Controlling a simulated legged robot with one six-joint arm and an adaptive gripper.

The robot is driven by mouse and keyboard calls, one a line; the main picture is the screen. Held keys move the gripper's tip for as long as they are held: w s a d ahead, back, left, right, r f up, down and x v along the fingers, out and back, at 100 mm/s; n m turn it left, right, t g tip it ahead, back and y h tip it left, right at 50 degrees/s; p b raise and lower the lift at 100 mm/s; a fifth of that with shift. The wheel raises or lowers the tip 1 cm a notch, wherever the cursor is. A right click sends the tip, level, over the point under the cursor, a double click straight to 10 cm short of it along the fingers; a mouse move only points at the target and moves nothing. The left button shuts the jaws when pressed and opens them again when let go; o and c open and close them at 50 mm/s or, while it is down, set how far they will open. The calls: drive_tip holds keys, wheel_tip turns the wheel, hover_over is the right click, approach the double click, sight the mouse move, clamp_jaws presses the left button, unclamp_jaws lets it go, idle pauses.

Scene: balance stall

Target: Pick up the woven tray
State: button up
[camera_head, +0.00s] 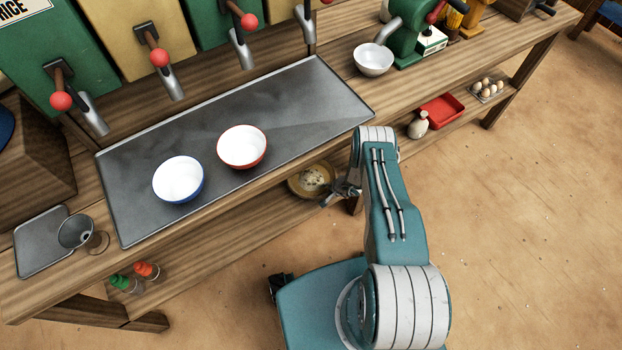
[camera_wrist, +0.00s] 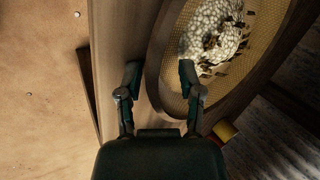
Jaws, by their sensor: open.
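The woven tray (camera_head: 299,184) is round, with a brown rim and a tan woven base. It sits on the lower shelf under the counter. In the wrist view the woven tray (camera_wrist: 256,73) fills the upper right and holds a pale, speckled heap (camera_wrist: 215,30). My gripper (camera_head: 343,190) is at the tray's right side in the head view. In the wrist view my gripper (camera_wrist: 160,72) is open, with one finger over the inside of the tray and the other outside its rim.
The counter edge overhangs the shelf (camera_head: 200,245). On the steel plate (camera_head: 310,95) above stand a blue-rimmed bowl (camera_head: 178,180) and a red-rimmed bowl (camera_head: 242,147). A jug (camera_head: 418,125) and red tray (camera_head: 442,110) are further right on the shelf. The floor in front is clear.

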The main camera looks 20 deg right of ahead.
drive_tip(key=shift+c, duration=0.3)
clamp_jaws()
drive_tip(key=shift+r, duration=0.6)
wheel_tip(320, 180, up, 2)
drive_tip(key=shift+s+d+r, duration=0.1)
drive_tip(key=shift+r, duration=0.1)
drive_tip(key=s+d+r, duration=0.6)
drive_tip(key=s+r, duration=0.3)
drive_tip(key=s, duration=0.3)
drive_tip(key=shift+s+r, duration=0.15)
drive_tip(key=shift+r, duration=0.05)
drive_tip(key=shift+d, duration=0.1)
